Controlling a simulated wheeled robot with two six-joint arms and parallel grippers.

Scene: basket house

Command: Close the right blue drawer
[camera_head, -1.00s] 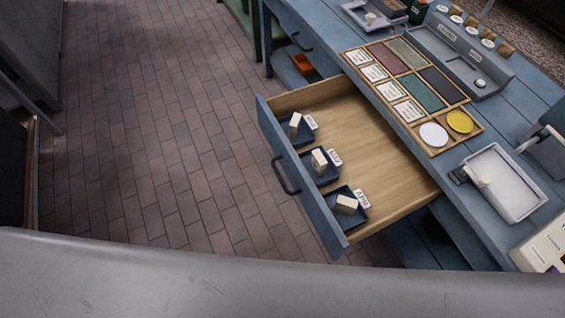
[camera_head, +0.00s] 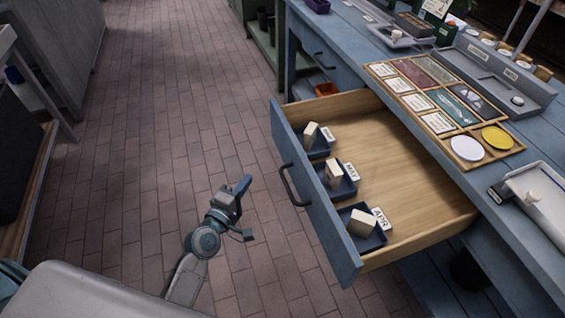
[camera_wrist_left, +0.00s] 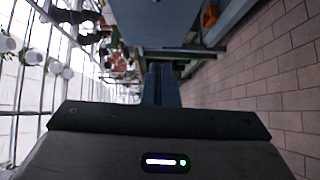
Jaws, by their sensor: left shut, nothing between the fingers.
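The right blue drawer (camera_head: 318,208) is pulled far out from under the blue workbench in the head view. Its blue front has a dark bar handle (camera_head: 291,185), and its wooden inside holds several small blue trays with pale blocks and month cards. My left gripper (camera_head: 244,184) is shut and empty, in the air over the brick floor, left of the handle and apart from it. In the left wrist view its closed fingers (camera_wrist_left: 161,85) show at the middle. My right gripper is in neither view.
The workbench top (camera_head: 340,35) carries a wooden sample tray (camera_head: 452,127), a grey tray and a white tray (camera_head: 545,195). Another blue drawer (camera_head: 325,60), shut, sits farther along the bench. The brick floor (camera_head: 170,130) left of the open drawer is clear.

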